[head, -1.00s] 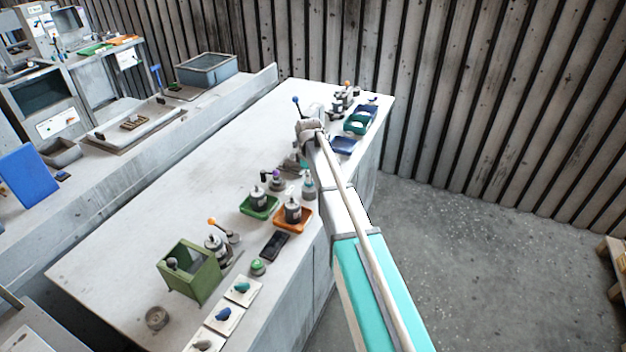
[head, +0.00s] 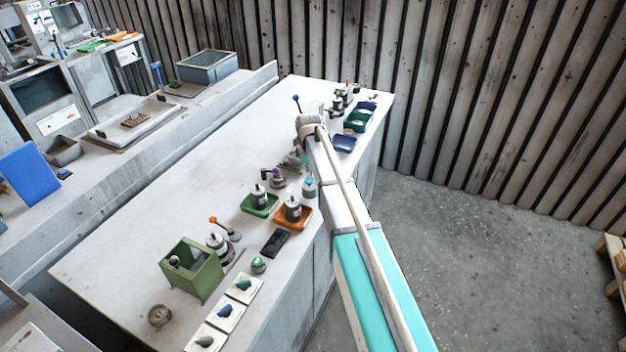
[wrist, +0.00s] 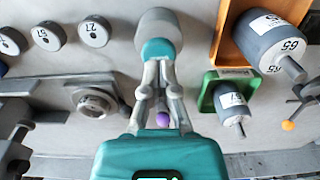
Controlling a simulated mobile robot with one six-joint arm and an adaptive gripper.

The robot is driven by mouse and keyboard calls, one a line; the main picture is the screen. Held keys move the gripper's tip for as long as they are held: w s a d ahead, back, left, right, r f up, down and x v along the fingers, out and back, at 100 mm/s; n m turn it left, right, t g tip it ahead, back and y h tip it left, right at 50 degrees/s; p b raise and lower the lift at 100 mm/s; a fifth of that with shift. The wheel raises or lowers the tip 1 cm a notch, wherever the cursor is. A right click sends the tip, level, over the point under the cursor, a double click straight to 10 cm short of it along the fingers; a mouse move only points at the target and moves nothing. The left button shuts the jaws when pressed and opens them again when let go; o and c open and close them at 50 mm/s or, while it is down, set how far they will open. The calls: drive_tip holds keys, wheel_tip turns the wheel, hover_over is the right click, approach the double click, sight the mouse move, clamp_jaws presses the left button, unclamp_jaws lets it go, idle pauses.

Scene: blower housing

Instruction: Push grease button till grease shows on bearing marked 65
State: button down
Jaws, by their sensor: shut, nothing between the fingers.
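A grey rounded canister (wrist: 158,28) with a teal cap (wrist: 160,50), which looks like the grease button, is at top centre of the wrist view. It also shows at the table edge in the head view (head: 309,190). My gripper (wrist: 160,72) is shut and empty, its fingertips at the cap's near edge; I cannot tell whether they touch. In the head view my arm partly hides the gripper. A grey cylinder marked 65 (wrist: 266,38) lies right of the canister in the wrist view, in an orange tray (wrist: 228,46). I see no clear grease on it.
A smaller marked cylinder (wrist: 231,102) sits in a green tray (wrist: 207,97). A purple knob (wrist: 162,119) shows beneath my fingers. Numbered discs (wrist: 93,31) stand at upper left. In the head view, a green box (head: 192,270) stands nearer; the table's left side is clear.

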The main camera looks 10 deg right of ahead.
drive_tip(key=shift+f+b, duration=0.45)
drive_tip(key=shift+f+b, duration=0.95)
drive_tip(key=shift+r+p, duration=1.4)
drive_tip(key=shift+p, duration=0.05)
drive_tip(key=shift+f+b, duration=0.25)
drive_tip(key=shift+b, duration=0.05)
drive_tip(key=shift+f+b, duration=0.7)
drive_tip(key=shift+f, duration=0.2)
drive_tip(key=shift+r+p, duration=1)
drive_tip(key=shift+r, duration=0.15)
